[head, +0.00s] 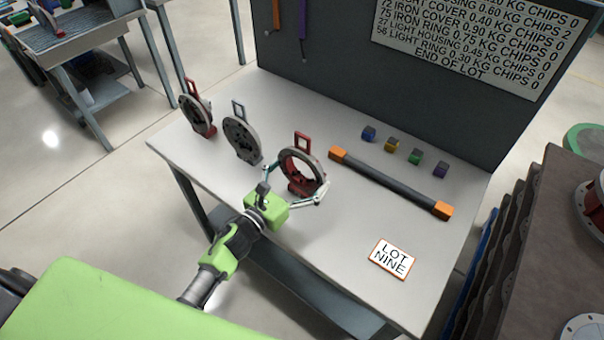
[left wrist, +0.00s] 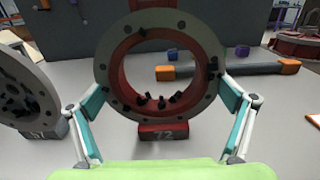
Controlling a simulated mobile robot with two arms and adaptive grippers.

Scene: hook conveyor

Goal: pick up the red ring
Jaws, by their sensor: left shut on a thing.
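The red ring (head: 319,174) stands upright on edge on the grey table, with a red handle on top and a red foot at the bottom. In the left wrist view the ring (left wrist: 107,82) shows a grey bolted face, a red inner wall, dark bits inside and the number 72 on its foot. My left gripper (head: 297,186) is shut on the ring from the near side, one finger at each side of it. I cannot tell whether the foot touches the table. My right gripper is not in view.
A grey disc part (head: 240,140) and a red-and-grey part (head: 196,116) stand to the left. A dark bar with orange ends (head: 390,182) and several small coloured blocks (head: 392,145) lie to the right. A LOT NINE card (head: 394,259) lies near the front. A dark panel stands behind.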

